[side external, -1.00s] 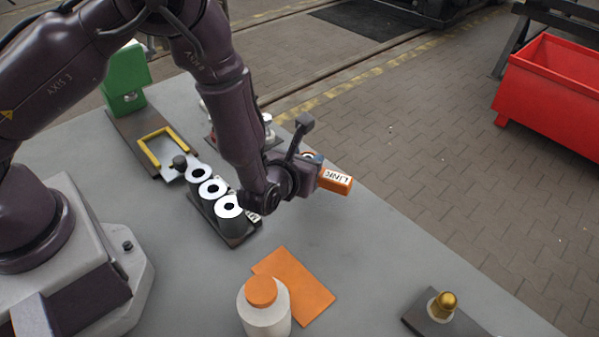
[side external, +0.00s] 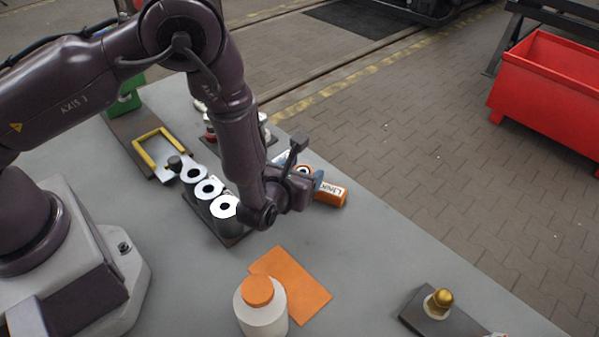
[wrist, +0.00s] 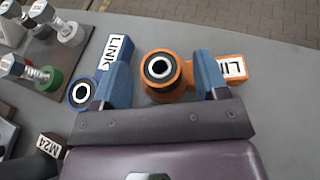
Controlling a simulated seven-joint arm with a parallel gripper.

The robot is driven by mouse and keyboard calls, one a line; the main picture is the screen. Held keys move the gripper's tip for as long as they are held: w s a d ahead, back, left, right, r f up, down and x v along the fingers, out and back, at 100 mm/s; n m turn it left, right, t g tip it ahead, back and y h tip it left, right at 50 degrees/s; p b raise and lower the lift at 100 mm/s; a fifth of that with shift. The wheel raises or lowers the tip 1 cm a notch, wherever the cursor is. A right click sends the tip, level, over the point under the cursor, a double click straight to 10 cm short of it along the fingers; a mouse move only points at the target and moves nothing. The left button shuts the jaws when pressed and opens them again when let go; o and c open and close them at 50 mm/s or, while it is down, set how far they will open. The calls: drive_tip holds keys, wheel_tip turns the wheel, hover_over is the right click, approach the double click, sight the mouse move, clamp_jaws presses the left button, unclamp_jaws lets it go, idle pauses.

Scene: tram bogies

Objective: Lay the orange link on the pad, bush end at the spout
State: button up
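The orange link (side external: 331,194) has a white LINK label and a round bush end (wrist: 160,70) with a dark ring. It also shows in the wrist view (wrist: 235,70). My gripper (wrist: 162,82) has its blue fingers either side of the bush end, the right finger crossing in front of the link. The link travels with my gripper and looks held above the table; the exact contact is hidden. In the side view my gripper (side external: 310,184) is behind the pad. The flat orange pad (side external: 300,285) is empty. I cannot make out a clear spout.
A blue link (wrist: 112,60) lies beside my left finger. A rack of ringed cylinders (side external: 225,207) stands left of my gripper. A brass-topped post (side external: 441,299) is at front right. The table between is clear.

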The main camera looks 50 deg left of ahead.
drive_tip(key=shift+r, duration=0.2)
drive_tip(key=v, duration=1.2)
drive_tip(key=a+r+n+g+y, duration=0.4)
drive_tip(key=a+r+n+y, duration=0.1)
drive_tip(key=a+r+n, duration=0.45)
drive_tip(key=s+a+r+n+g+h, duration=0.4)
drive_tip(key=s+r+n, duration=0.5)
drive_tip(key=n, duration=0.5)
drive_tip(key=a+r+g, duration=0.1)
drive_tip(key=a+g, duration=0.1)
drive_tip(key=shift+a+r+g, duration=0.3)
drive_tip(key=shift+a+g, duration=0.05)
drive_tip(key=shift+g, duration=0.05)
drive_tip(key=shift+o, duration=0.2)
drive_tip(key=s+d+r+n+t+h, duration=0.3)
drive_tip(key=s+r+n+h, duration=0.1)
drive_tip(key=r+n+h, duration=0.2)
drive_tip(key=shift+s+n, duration=0.15)
drive_tip(key=shift+n, duration=0.6)
drive_tip(key=shift+o, duration=0.3)
drive_tip(key=shift+s+d+r+t, duration=0.1)
drive_tip(key=shift+r+t, duration=0.25)
drive_tip(key=shift+t, duration=0.05)
